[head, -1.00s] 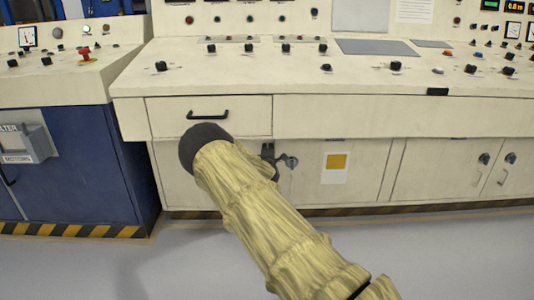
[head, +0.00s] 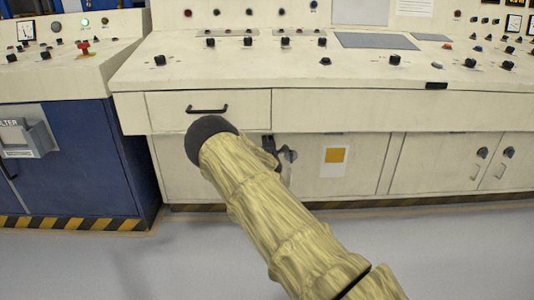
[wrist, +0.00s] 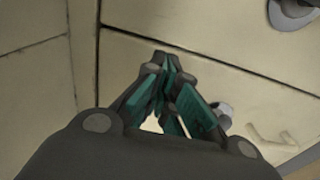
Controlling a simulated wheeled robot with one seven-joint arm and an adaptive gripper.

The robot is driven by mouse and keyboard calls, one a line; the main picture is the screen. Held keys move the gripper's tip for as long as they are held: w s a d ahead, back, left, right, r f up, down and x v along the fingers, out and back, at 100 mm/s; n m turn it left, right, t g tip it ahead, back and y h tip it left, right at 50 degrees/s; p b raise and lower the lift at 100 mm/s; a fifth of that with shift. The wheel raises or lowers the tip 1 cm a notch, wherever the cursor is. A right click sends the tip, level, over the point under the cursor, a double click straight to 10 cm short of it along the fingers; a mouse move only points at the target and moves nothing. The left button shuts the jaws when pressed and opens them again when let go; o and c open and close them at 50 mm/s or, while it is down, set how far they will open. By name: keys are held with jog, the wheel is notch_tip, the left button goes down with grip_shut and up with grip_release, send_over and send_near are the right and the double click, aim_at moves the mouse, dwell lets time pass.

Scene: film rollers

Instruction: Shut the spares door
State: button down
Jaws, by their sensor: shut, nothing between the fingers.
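Cream lower doors run along the front of the console. One door (head: 355,180) carries a white card with a yellow square. No readable name shows, so I cannot tell which is the spares door; none stands clearly open. My gripper (head: 275,158) is mostly behind my own sleeved arm in the head view, by a grey knob (head: 291,155) below the drawer. In the wrist view my gripper (wrist: 168,62) is shut and empty, its teal-padded fingers together before a cream panel (wrist: 205,35) with dark seams. Contact with the panel cannot be told.
A drawer (head: 245,110) with a black handle sits above my gripper. A blue cabinet (head: 75,165) stands at left. Two more doors (head: 430,165) with dark knobs are at right. The console top overhangs the doors. The grey floor (head: 440,260) in front is clear.

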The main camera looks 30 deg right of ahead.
jog(key=p+v, duration=0.4)
jog(key=v, duration=0.9)
jog(key=s+a+f+m+g+y, duration=0.1)
jog(key=s+a+f+m+g, duration=0.25)
jog(key=s+f, duration=0.9)
jog(key=s+a+f+m+g+y, duration=0.25)
jog(key=s+a+f+g, duration=0.2)
jog(key=s+f, duration=0.8)
jog(key=s+a+f+m+g+y, duration=0.2)
jog(key=s+a+f+m+g, duration=0.1)
jog(key=s+a, duration=0.8)
jog(key=s+a+f+m+g+y, duration=0.25)
jog(key=s+a, duration=0.45)
jog(key=s, duration=0.8)
jog(key=s+a+r+g+y, duration=0.1)
jog(key=s+a+r+g, duration=0.15)
jog(key=s+a, duration=0.55)
notch_tip(320, 180, up, 34)
jog(key=m+p, duration=0.1)
jog(key=p, duration=3.2)
jog(key=shift+s, duration=0.2)
